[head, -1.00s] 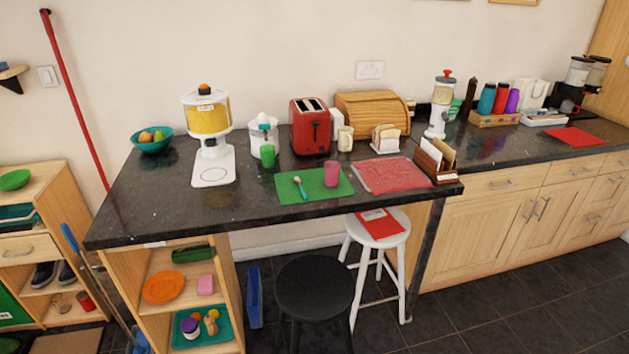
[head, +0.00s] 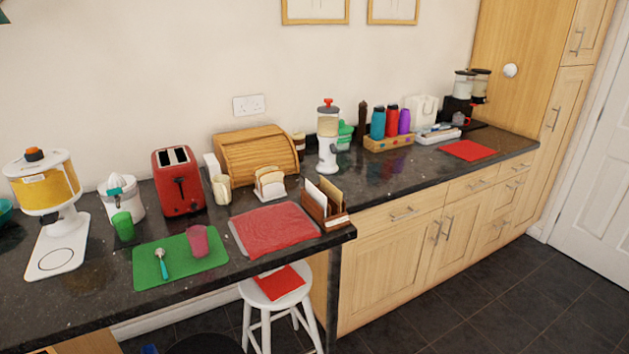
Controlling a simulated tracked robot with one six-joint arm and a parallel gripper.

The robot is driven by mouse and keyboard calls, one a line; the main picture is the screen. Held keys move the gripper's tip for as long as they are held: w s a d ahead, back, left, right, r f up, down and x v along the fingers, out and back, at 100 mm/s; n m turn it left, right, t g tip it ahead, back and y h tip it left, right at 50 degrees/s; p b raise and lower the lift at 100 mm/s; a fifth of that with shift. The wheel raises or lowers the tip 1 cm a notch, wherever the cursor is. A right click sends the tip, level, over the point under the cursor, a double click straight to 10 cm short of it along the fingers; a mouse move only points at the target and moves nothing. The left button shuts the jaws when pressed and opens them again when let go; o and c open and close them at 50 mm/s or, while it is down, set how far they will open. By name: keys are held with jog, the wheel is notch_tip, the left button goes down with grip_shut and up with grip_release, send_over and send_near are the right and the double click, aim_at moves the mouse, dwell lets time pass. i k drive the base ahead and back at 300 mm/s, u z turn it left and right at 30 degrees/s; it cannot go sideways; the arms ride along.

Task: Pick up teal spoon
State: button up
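The teal spoon (head: 162,264) lies on the green mat (head: 210,260) on the dark counter, at the lower left of the head view. Its handle is teal and its bowl end is pale, pointing away from the counter's front edge. A pink cup (head: 197,241) stands on the same mat, to the right of the spoon and apart from it. My gripper is not in view.
A green cup (head: 123,227) stands behind the mat. A red mat (head: 273,230) lies to the right. A white stool (head: 272,290) stands below the counter's front edge.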

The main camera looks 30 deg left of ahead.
aim_at(160, 253)
jog(key=i, duration=2.35)
jog(key=u, duration=3.2)
